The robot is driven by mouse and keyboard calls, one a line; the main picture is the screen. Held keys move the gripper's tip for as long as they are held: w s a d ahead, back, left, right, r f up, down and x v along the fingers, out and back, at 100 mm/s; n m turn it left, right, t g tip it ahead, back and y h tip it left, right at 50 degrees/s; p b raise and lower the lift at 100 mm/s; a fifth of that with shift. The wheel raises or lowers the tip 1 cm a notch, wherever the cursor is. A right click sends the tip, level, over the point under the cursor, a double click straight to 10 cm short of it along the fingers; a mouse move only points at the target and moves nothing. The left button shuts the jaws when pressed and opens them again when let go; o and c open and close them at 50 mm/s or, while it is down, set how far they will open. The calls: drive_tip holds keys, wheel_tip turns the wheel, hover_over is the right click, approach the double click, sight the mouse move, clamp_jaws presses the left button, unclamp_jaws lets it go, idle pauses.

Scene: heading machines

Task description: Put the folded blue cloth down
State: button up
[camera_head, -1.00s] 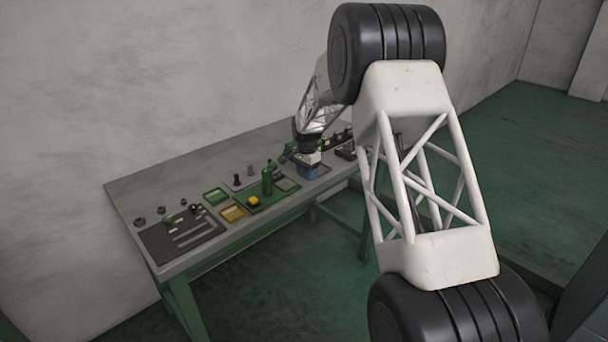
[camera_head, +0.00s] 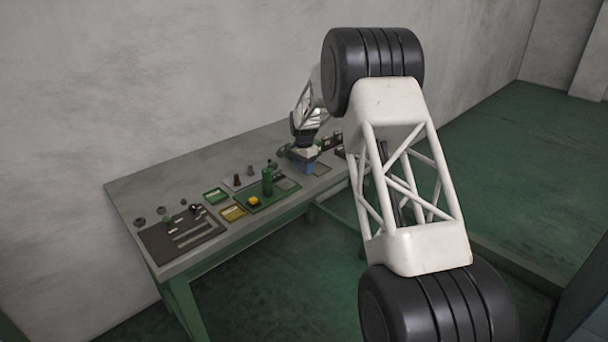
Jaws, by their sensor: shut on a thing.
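The folded blue cloth (camera_head: 303,168) shows as a small blue patch under my gripper (camera_head: 304,160), at the right part of the workbench. My gripper points down and is shut on the cloth. The cloth is low over the bench top, beside a grey-brown tray; whether it touches the surface I cannot tell. The fingertips are small and partly hidden.
The bench (camera_head: 140,185) holds a green mat (camera_head: 287,187) with a green bottle (camera_head: 267,182) and a yellow item (camera_head: 253,201). Green (camera_head: 215,195) and yellow (camera_head: 232,213) trays stand left of it. A dark board with tools (camera_head: 180,238) lies at the left end.

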sight(304, 179)
drive_tip(key=shift+f, duration=1.75)
drive_tip(key=shift+f, duration=0.1)
drive_tip(key=o, duration=1)
wheel_tip(304, 179, up, 12)
drive_tip(key=shift+a+f, duration=0.1)
drive_tip(key=shift+f, duration=0.05)
drive_tip(key=shift+r, duration=0.25)
drive_tip(key=shift+s+r, duration=0.1)
